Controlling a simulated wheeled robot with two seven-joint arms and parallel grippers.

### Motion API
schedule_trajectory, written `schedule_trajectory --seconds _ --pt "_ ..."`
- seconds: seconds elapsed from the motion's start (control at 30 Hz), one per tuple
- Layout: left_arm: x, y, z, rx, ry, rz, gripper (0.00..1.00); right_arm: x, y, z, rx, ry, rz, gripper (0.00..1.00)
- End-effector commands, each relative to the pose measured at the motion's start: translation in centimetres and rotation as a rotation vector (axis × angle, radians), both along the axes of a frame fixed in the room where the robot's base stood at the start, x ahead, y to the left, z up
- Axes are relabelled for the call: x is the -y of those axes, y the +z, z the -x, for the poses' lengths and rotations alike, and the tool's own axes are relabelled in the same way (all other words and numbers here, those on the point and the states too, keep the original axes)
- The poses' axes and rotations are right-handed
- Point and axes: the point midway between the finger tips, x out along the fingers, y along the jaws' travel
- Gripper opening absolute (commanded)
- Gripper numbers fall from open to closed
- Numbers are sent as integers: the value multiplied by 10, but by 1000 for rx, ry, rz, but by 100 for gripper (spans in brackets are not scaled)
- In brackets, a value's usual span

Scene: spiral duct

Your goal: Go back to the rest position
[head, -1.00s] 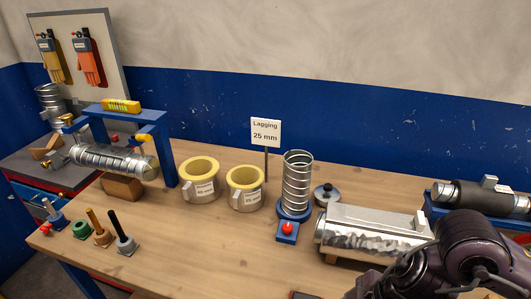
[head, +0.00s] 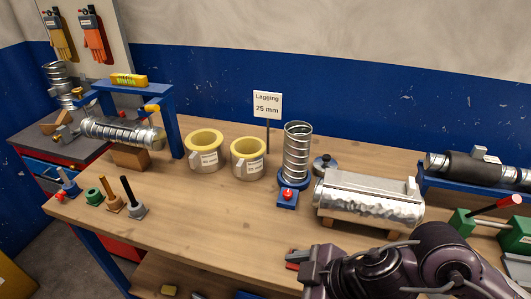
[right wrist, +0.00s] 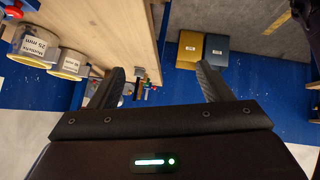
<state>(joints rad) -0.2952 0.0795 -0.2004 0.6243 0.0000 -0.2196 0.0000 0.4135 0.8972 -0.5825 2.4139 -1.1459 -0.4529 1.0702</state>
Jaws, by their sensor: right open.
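My right gripper (head: 296,260) is near the front edge of the wooden workbench (head: 235,215), in front of the shiny metal duct box (head: 368,198). In the right wrist view its two fingers (right wrist: 160,82) stand wide apart with nothing between them. They appear beside the bench edge, clear of any object. My left gripper is in neither view.
A spiral duct (head: 296,152) stands upright on a blue base beside two yellow-lined lagging rings (head: 204,148). A blue frame (head: 170,120) and several upright tools (head: 131,195) are on the left. Yellow (right wrist: 190,48) and blue (right wrist: 215,50) boxes show beyond the fingers.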

Motion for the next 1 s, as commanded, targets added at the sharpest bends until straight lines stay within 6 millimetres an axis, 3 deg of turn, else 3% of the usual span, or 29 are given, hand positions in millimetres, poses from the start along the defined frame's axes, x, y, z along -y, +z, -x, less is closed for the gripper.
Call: schedule_trajectory --seconds 0.1,0.2,0.27,0.33,0.47,0.6,0.9,1.0 --pt "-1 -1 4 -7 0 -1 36 -24 14 -12 79 -65 -97 72" --pt "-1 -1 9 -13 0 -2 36 -32 28 -29 145 -186 -170 72" --pt "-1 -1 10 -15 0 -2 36 -27 34 -42 170 -303 -200 72" --pt "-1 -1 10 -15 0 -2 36 -8 32 -55 162 -473 -202 72" --pt "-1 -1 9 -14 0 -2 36 45 3 -58 51 -759 -121 72" --pt "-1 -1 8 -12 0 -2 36 93 -38 -33 -126 -961 -10 72" --pt "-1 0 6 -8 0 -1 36 145 -100 48 -495 -1169 164 72" --pt "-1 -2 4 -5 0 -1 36 144 -134 38 -500 -1161 177 72"
